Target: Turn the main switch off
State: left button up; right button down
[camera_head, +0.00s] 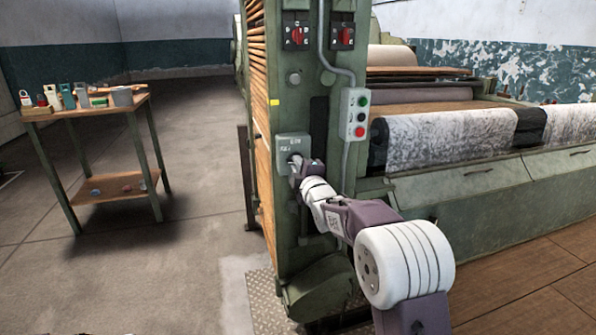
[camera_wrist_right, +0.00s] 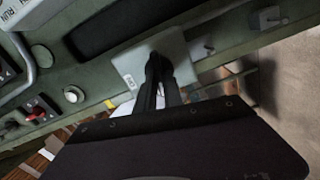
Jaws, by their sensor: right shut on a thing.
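A grey-green switch box (camera_head: 291,143) with small lettering is fixed to the front of the green machine post. It also shows in the wrist view as a pale plate (camera_wrist_right: 128,66). My right gripper (camera_head: 299,163) reaches the lower part of this box. In the wrist view its two dark fingers (camera_wrist_right: 158,68) are close together against the plate, shut on the switch handle, which they hide. I cannot read the handle's angle. My left gripper is not in view.
Two red rotary switches (camera_head: 296,37) (camera_head: 343,37) sit higher on the post. A push-button box (camera_head: 354,114) with green and red buttons hangs to the right of my gripper. A small table (camera_head: 100,110) with cans and tools stands at left, with open floor between.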

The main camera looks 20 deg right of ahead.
jog(key=shift+f+n+b, duration=0.15)
jog(key=shift+n+b, duration=0.4)
jog(key=shift+n, duration=0.45)
jog(key=c, duration=1.5)
grip_release()
jog(key=shift+o, duration=0.2)
jog(key=shift+s, duration=0.1)
jog(key=s+p, duration=0.1)
jog(key=s, duration=0.8)
jog(key=shift+d, duration=0.15)
